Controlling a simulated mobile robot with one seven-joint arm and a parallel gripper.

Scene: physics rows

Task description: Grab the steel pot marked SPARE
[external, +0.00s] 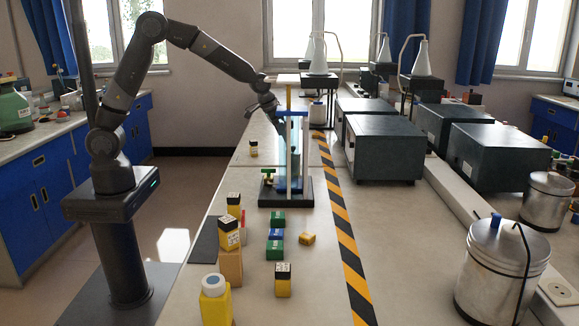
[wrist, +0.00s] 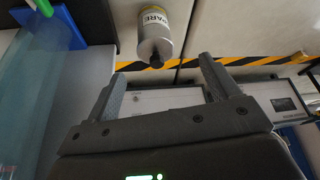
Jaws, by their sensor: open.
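A small steel pot (wrist: 155,35) with a dark knob shows at the top of the wrist view. Its white label reads "PARE", with the first letter cut off or hidden. A small steel pot (external: 317,113) at the far part of the bench in the external view looks like the same one; its label cannot be read there. My gripper (wrist: 161,68) is open and empty, with the pot beyond and roughly between its fingertips, not touching. In the external view my gripper (external: 279,124) hangs above the bench, left of the pot, partly behind a stand.
A black-based stand (external: 286,190) with blue and yellow uprights stands close to my gripper. Black-and-yellow tape (external: 345,235) runs along the bench. Grey boxes (external: 384,150) stand to the right. Small yellow, green and blue blocks and bottles (external: 277,235) lie nearer. Larger steel pots (external: 492,275) stand right.

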